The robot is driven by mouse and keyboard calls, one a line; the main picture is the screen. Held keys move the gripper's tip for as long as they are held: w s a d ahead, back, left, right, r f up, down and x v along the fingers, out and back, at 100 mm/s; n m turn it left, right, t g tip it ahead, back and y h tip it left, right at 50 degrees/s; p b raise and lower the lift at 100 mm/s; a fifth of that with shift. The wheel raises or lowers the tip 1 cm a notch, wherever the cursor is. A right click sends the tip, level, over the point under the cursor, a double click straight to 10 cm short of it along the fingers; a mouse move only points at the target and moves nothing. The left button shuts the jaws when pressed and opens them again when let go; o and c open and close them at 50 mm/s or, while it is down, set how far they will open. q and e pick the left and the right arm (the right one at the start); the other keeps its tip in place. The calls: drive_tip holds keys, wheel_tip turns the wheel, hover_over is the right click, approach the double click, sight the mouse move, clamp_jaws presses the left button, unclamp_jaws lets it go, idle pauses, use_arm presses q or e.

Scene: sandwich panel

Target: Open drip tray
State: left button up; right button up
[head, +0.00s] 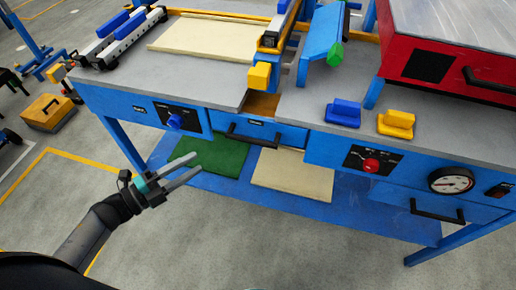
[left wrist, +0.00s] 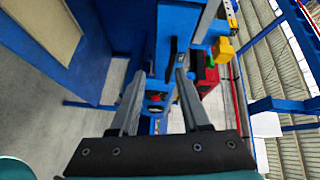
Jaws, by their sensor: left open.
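A blue drawer front (head: 215,122) with a black bar handle (head: 252,138) sits under the middle of the bench. It looks nearly closed, with a brownish surface (head: 262,104) showing in the gap above it. A second blue front (head: 400,195) with a black handle (head: 437,212) hangs lower right and looks closed. I cannot read which is the drip tray. My left gripper (head: 198,164) is open and empty, in front of the bench and left of the middle handle, apart from it. In the left wrist view its open fingers (left wrist: 160,75) point along the blue bench front. My right gripper is out of view.
A blue knob (head: 175,122), red knob (head: 371,165) and gauge (head: 451,180) stick out along the front. The lower shelf (head: 225,185) holds a green panel (head: 215,155) and a cream panel (head: 295,172). The floor (head: 200,235) before the bench is clear.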

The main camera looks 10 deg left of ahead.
use_arm(q)
drive_tip(key=d+r+m+g+h, duration=0.2)
drive_tip(key=m+h, duration=0.1)
drive_tip(key=m, duration=0.1)
drive_tip(key=b, duration=0.2)
approach(248, 142)
drive_tip(key=x, duration=0.9)
drive_tip(key=shift+w+d+f, duration=0.1)
drive_tip(key=shift+w+d, duration=0.05)
drive_tip(key=shift+w, duration=0.05)
drive_tip(key=shift+w+d, duration=0.5)
drive_tip(key=shift+d, duration=0.05)
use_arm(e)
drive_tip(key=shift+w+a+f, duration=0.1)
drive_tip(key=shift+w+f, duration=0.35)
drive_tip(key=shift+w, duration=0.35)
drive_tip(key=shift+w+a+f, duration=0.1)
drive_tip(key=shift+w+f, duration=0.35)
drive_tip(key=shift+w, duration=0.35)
use_arm(q)
drive_tip(key=shift+c, duration=0.2)
clamp_jaws()
